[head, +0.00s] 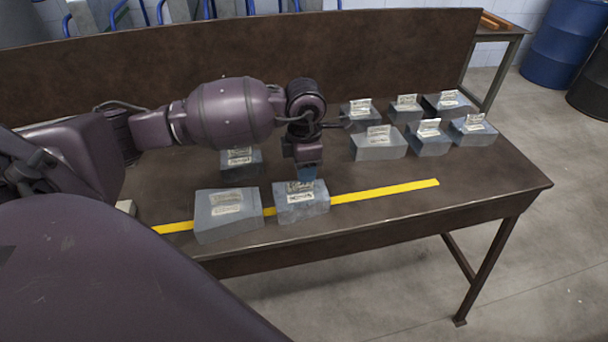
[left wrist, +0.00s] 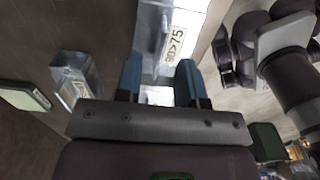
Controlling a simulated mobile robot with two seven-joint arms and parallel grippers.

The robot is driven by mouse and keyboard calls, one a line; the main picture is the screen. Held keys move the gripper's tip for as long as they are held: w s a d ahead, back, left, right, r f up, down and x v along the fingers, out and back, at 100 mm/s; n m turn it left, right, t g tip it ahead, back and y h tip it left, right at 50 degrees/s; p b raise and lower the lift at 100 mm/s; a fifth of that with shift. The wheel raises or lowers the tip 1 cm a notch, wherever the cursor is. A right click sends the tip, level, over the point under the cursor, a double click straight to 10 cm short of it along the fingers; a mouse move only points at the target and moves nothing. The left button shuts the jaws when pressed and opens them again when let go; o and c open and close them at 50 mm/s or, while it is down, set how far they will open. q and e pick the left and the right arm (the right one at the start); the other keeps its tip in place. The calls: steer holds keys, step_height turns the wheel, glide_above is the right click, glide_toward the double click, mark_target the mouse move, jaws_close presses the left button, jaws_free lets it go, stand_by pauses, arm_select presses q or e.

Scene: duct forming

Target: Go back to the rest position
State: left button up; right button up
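My left gripper (head: 306,178) points down at the top of a grey metal duct piece (head: 302,208) with a white label. In the left wrist view, its two blue fingers (left wrist: 159,82) are apart, with a gap between them. The duct piece labelled 90>75 (left wrist: 180,35) lies just beyond the fingertips there; I cannot tell whether they touch it. The piece stands on the yellow strip (head: 385,192) on the brown table (head: 480,190).
Another labelled duct piece (head: 228,214) stands close to the left, and one (head: 240,168) is partly behind my left arm. Several labelled pieces stand at the back right, including one (head: 378,146). A raised back panel (head: 400,50) borders the table. The front right is clear.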

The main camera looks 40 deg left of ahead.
arm_select(q)
step_height(320, 180, up, 8)
steer(key=shift+f+p, duration=0.25)
steer(key=shift+p, duration=0.05)
steer(key=shift+d, duration=0.1)
